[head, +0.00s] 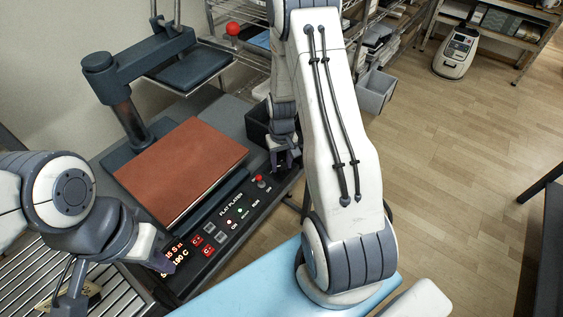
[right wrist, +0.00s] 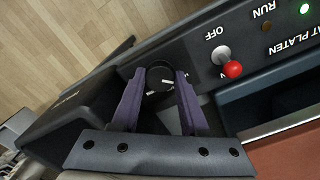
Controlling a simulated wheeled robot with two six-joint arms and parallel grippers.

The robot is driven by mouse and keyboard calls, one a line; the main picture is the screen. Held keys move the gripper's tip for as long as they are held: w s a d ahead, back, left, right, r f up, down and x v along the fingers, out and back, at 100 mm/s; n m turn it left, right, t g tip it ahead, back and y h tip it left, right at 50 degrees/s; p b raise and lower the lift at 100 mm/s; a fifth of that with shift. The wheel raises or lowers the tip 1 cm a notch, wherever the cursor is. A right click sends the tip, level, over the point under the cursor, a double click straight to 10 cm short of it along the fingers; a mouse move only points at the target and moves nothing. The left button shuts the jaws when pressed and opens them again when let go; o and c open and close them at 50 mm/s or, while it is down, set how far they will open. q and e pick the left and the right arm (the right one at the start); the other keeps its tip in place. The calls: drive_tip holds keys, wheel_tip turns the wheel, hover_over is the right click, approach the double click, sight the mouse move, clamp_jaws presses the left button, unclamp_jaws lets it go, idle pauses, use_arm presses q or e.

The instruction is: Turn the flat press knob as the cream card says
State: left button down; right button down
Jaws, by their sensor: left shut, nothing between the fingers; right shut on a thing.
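The flat press control panel (head: 222,222) carries the label FLAT PLATEN. A round black knob (right wrist: 160,74) with white marks is at the panel's end in the right wrist view. My right gripper (head: 284,160) has its two purple fingers on either side of this knob, and it also shows in the right wrist view (right wrist: 162,88). In the head view the gripper hides the knob. My left gripper (head: 164,263) is shut and empty at the panel's near left end, by the lit display. A small cream piece (head: 46,304), perhaps the card, shows at lower left; its writing is unreadable.
A red-tipped switch (right wrist: 232,69) marked OFF is close to my right gripper. A brown platen pad (head: 180,168) lies behind the panel, with a raised dark press arm (head: 150,60). A black bin (head: 258,122) stands behind my right gripper. A light blue surface (head: 245,292) is in front.

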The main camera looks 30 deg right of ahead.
sight(282, 166)
idle(0.5)
drive_tip(key=shift+c, duration=2.1)
unclamp_jaws()
drive_tip(key=shift+r, duration=0.1)
wheel_tip(282, 166, up, 10)
drive_tip(key=shift+r, duration=0.15)
